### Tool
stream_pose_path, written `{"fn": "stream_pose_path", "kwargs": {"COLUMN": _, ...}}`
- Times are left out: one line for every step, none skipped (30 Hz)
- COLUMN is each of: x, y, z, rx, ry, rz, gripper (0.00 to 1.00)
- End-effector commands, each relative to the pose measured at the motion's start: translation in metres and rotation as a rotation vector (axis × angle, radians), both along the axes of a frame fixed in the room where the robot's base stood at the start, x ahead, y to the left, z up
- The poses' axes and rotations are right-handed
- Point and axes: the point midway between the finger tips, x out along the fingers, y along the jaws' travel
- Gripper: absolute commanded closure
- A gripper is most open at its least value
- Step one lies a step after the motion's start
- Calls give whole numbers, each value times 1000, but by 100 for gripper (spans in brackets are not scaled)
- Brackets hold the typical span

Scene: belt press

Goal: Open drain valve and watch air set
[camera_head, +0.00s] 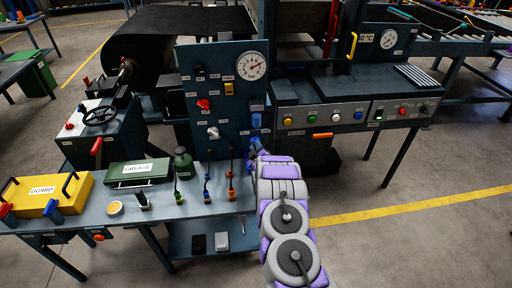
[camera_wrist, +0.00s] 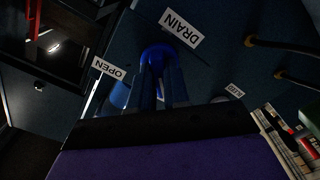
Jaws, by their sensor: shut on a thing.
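The blue drain valve handle (camera_wrist: 158,54) is in the wrist view, beside the DRAIN label (camera_wrist: 181,26) and the OPEN label (camera_wrist: 108,68). My gripper (camera_wrist: 160,85) is shut on this handle, its dark fingers reaching up to it from below. In the head view my gripper (camera_head: 254,146) is at the lower right edge of the dark blue panel (camera_head: 220,115), just below a blue part (camera_head: 256,121). My arm hides some of that area. I cannot make out the air set for certain.
A round gauge (camera_head: 252,66) and several knobs are on the panel. The bench (camera_head: 95,212) on the left holds a yellow GUARD box (camera_head: 45,194), a green GREASE box (camera_head: 138,171) and small upright levers. A press with buttons (camera_head: 337,117) stands right. Floor at lower right is clear.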

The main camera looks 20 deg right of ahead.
Motion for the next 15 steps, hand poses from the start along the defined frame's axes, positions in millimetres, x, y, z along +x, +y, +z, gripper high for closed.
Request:
{"fn": "stream_pose_path", "kwargs": {"x": 0, "y": 1, "z": -1, "rx": 1, "ry": 2, "rz": 2, "gripper": 100}}
{"fn": "stream_pose_path", "kwargs": {"x": 0, "y": 1, "z": -1, "rx": 1, "ry": 3, "rz": 1, "gripper": 100}}
{"fn": "stream_pose_path", "kwargs": {"x": 0, "y": 1, "z": -1, "rx": 1, "ry": 3, "rz": 1, "gripper": 100}}
{"fn": "stream_pose_path", "kwargs": {"x": 0, "y": 1, "z": -2, "rx": 1, "ry": 3, "rz": 2, "gripper": 100}}
{"fn": "stream_pose_path", "kwargs": {"x": 0, "y": 1, "z": -2, "rx": 1, "ry": 3, "rz": 2, "gripper": 100}}
{"fn": "stream_pose_path", "kwargs": {"x": 0, "y": 1, "z": -2, "rx": 2, "ry": 3, "rz": 2, "gripper": 100}}
{"fn": "stream_pose_path", "kwargs": {"x": 0, "y": 1, "z": -2, "rx": 3, "ry": 3, "rz": 2, "gripper": 100}}
{"fn": "stream_pose_path", "kwargs": {"x": 0, "y": 1, "z": -2, "rx": 6, "ry": 2, "rz": 2, "gripper": 100}}
{"fn": "stream_pose_path", "kwargs": {"x": 0, "y": 1, "z": -2, "rx": 10, "ry": 1, "rz": 2, "gripper": 100}}
{"fn": "stream_pose_path", "kwargs": {"x": 0, "y": 1, "z": -2, "rx": 14, "ry": 0, "rz": 2, "gripper": 100}}
{"fn": "stream_pose_path", "kwargs": {"x": 0, "y": 1, "z": -2, "rx": 20, "ry": -2, "rz": 2, "gripper": 100}}
{"fn": "stream_pose_path", "kwargs": {"x": 0, "y": 1, "z": -2, "rx": 31, "ry": -5, "rz": 3, "gripper": 100}}
{"fn": "stream_pose_path", "kwargs": {"x": 0, "y": 1, "z": -2, "rx": 42, "ry": -8, "rz": 3, "gripper": 100}}
{"fn": "stream_pose_path", "kwargs": {"x": 0, "y": 1, "z": -2, "rx": 51, "ry": -10, "rz": 3, "gripper": 100}}
{"fn": "stream_pose_path", "kwargs": {"x": 0, "y": 1, "z": -2, "rx": 70, "ry": -16, "rz": 3, "gripper": 100}}
